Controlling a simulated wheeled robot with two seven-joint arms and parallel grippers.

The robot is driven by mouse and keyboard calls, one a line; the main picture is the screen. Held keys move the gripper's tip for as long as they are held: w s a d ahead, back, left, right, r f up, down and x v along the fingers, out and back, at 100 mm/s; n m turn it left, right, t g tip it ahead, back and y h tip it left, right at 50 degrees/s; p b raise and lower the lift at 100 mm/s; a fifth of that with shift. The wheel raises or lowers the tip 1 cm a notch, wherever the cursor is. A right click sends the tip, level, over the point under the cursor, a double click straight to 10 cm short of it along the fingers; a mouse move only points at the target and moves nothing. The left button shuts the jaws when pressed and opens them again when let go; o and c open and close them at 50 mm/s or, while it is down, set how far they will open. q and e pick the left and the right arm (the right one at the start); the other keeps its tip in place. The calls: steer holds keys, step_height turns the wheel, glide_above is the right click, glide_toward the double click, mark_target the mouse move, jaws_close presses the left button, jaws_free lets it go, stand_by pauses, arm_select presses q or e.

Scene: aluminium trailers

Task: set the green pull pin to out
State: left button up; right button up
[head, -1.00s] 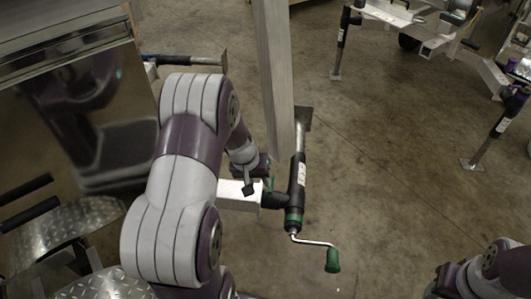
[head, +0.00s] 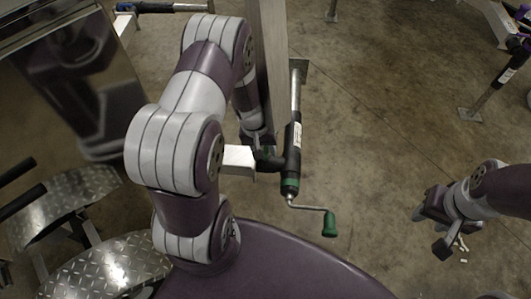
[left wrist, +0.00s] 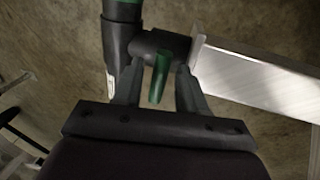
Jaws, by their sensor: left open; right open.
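The green pull pin (left wrist: 160,76) shows in the left wrist view as a green grip beside the black collar of a jack, where a metal bar meets it. My left gripper (left wrist: 156,88) is open, with one finger on each side of the pin. I cannot tell whether the fingers touch it. In the head view my left gripper (head: 259,141) is at the jack (head: 293,145), behind the bar end (head: 238,158), and the pin is mostly hidden there. My right gripper (head: 428,222) is open and empty at the right, away from the jack.
A crank with a green handle (head: 329,224) sticks out from the jack's near end. A metal beam (head: 268,60) stands beside my left forearm. Bare concrete floor lies between the jack and my right arm.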

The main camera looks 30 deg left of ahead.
arm_select(q)
steer(key=shift+d+f, duration=0.1)
steer(key=shift+f, duration=0.65)
steer(key=shift+c, duration=0.3)
jaws_close()
steer(key=shift+r+p, duration=0.9)
steer(key=shift+r, duration=0.4)
steer(key=shift+w+f, duration=0.1)
steer(key=shift+f, duration=0.1)
steer(key=shift+o, duration=0.3)
jaws_free()
steer(key=shift+r, duration=0.15)
